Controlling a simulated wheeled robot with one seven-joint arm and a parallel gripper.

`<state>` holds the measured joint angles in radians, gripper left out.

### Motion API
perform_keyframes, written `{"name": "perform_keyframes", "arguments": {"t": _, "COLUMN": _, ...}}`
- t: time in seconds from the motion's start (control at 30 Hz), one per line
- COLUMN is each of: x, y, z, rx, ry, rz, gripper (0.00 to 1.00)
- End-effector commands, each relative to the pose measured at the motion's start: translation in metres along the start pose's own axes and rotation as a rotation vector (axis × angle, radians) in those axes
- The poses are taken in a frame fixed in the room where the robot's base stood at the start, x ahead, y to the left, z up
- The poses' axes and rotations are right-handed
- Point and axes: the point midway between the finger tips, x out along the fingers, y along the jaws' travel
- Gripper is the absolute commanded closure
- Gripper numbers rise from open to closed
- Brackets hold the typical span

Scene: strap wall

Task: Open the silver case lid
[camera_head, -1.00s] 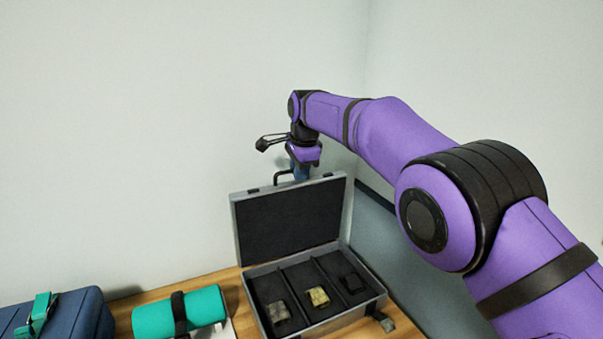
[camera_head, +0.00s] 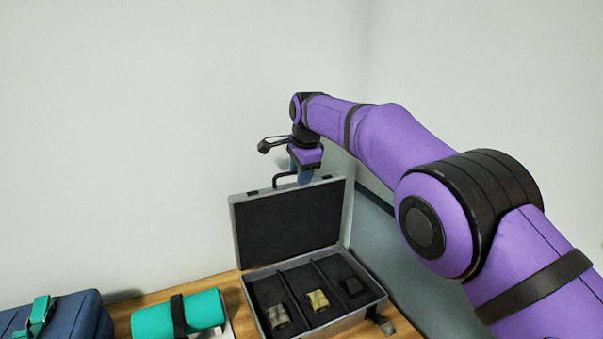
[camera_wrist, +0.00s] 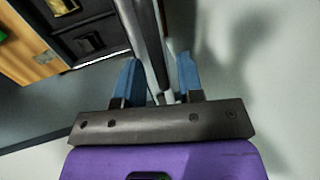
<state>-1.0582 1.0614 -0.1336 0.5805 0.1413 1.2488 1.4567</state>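The silver case (camera_head: 262,274) stands on the wooden table with its lid (camera_head: 233,228) raised, roughly upright, showing a dark lining. A gap shows between the lid and the right finger. I cannot tell whether the left finger touches it.
The case base holds several compartments with a grey-brown block (camera_head: 277,316), a yellowish block (camera_head: 317,300) and a black block (camera_head: 352,286). A teal roll with a dark strap (camera_head: 205,311) and a blue case (camera_head: 75,318) lie to the left. A pale wall (camera_head: 120,130) is close behind.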

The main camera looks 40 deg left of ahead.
Motion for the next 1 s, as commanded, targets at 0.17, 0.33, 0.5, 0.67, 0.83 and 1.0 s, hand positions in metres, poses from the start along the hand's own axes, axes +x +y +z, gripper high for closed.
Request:
{"name": "perform_keyframes", "arguments": {"t": 0.17, "x": -0.02, "y": -0.001, "z": 0.001, "rx": -0.001, "ry": -0.001, "rz": -0.002, "gripper": 0.65}}
{"name": "perform_keyframes", "arguments": {"t": 0.33, "x": -0.052, "y": -0.001, "z": 0.0, "rx": -0.001, "ry": 0.0, "rz": -0.003, "gripper": 0.65}}
{"name": "perform_keyframes", "arguments": {"t": 0.5, "x": -0.081, "y": 0.0, "z": 0.0, "rx": -0.001, "ry": 0.001, "rz": -0.003, "gripper": 0.65}}
{"name": "perform_keyframes", "arguments": {"t": 0.67, "x": -0.099, "y": 0.0, "z": -0.001, "rx": 0.0, "ry": 0.002, "rz": -0.002, "gripper": 0.65}}
{"name": "perform_keyframes", "arguments": {"t": 0.83, "x": -0.106, "y": 0.0, "z": -0.001, "rx": 0.0, "ry": 0.002, "rz": 0.0, "gripper": 0.65}}
{"name": "perform_keyframes", "arguments": {"t": 1.0, "x": -0.107, "y": 0.0, "z": -0.001, "rx": 0.0, "ry": 0.002, "rz": 0.0, "gripper": 0.65}}
